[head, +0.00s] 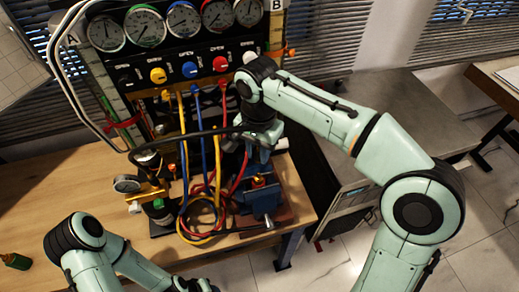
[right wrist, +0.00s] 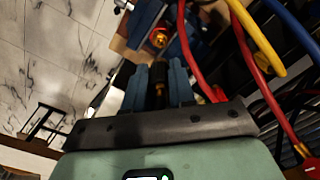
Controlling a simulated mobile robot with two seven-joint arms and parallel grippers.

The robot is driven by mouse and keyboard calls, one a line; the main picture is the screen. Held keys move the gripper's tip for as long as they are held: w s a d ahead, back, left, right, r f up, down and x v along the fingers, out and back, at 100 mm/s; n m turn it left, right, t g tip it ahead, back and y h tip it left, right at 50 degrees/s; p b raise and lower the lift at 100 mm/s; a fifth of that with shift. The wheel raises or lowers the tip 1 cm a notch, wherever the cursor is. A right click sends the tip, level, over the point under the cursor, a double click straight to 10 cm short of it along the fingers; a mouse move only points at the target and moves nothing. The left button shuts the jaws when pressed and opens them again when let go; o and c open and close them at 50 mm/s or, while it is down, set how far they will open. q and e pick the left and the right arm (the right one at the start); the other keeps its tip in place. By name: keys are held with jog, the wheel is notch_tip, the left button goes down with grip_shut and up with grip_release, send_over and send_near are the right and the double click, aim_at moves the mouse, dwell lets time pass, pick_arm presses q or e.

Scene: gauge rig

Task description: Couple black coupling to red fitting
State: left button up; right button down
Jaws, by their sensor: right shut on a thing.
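My right gripper (head: 262,142) is in front of the panel, to the right of the hoses. In the right wrist view, its blue-grey fingers (right wrist: 157,84) are shut on the black coupling (right wrist: 158,74), a dark cylinder with some brass showing. In the head view the coupling is mostly hidden by the gripper. A brass fitting with a reddish ring (head: 258,181), likely the red fitting, stands on a blue vise-like block below the gripper. It also shows in the right wrist view (right wrist: 159,39), beyond the fingertips and apart from the coupling. My left gripper is outside the view.
The gauge panel (head: 190,50) stands at the back with several coloured knobs. Yellow, blue and red hoses (head: 197,130) hang from it, and a black hose arcs towards my right gripper.

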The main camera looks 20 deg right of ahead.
aim_at(258, 173)
jog(key=shift+a, duration=0.1)
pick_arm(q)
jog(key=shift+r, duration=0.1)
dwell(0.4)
pick_arm(e)
jog(key=shift+f, duration=0.8)
notch_tip(258, 173, down, 2)
jog(key=shift+s+f+b, duration=0.15)
jog(key=shift+b, duration=0.65)
jog(key=shift+f+b, duration=0.3)
jog(key=shift+f, duration=0.4)
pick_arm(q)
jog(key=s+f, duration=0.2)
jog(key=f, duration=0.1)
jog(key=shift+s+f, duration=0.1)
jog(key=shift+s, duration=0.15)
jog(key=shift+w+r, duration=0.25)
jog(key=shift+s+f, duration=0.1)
pick_arm(e)
jog(key=shift+f, duration=0.1)
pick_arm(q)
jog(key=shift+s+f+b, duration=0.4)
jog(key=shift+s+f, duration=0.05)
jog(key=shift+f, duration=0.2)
pick_arm(e)
jog(key=shift+f, duration=1.05)
